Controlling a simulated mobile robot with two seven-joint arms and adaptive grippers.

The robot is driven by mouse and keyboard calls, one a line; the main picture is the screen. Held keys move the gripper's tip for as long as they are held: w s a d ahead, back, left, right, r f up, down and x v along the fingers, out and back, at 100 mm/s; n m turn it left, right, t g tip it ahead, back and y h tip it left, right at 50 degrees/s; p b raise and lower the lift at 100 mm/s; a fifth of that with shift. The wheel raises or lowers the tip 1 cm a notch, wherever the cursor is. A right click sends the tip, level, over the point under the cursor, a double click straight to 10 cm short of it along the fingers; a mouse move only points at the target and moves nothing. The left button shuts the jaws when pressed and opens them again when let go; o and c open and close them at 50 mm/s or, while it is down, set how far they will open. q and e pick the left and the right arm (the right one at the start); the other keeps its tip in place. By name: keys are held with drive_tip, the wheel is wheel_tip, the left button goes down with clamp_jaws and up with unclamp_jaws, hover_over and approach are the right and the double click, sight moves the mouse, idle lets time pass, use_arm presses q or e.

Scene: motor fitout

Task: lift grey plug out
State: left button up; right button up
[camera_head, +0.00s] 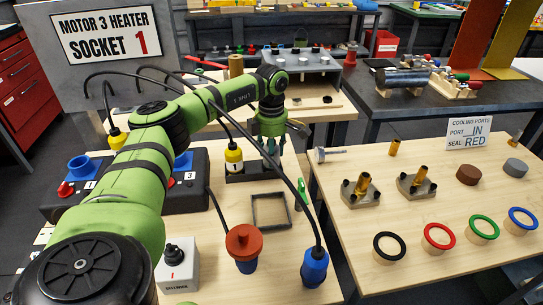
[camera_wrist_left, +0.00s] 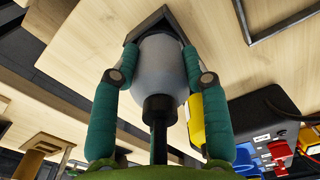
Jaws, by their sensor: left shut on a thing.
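In the left wrist view the grey plug (camera_wrist_left: 162,62) sits between the teal fingers of my left gripper (camera_wrist_left: 155,85), which are shut on it. Its black neck points toward the camera. Beyond its far end is part of a dark angular holder (camera_wrist_left: 150,18); I cannot tell whether the plug is still seated in it. In the head view my left gripper (camera_head: 271,148) points down at the right part of the black holder (camera_head: 248,174). The grey plug is hidden or too small to make out there. My right gripper is not in view.
A yellow plug (camera_head: 233,160) stands close left of my gripper. Black cables arch over the bench. A socket box (camera_head: 205,195) stands left.

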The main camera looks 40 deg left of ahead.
use_arm(q)
wheel_tip(320, 180, up, 4)
drive_tip(key=shift+w+d+r+b, duration=0.1)
drive_tip(key=shift+b, duration=0.55)
drive_tip(key=w+d+r+b, duration=0.1)
drive_tip(key=w+d+r, duration=0.1)
drive_tip(key=d+r, duration=0.4)
drive_tip(key=d, duration=0.5)
drive_tip(key=shift+d+r+b, duration=0.15)
drive_tip(key=shift+r+b, duration=0.25)
drive_tip(key=shift+w, duration=0.1)
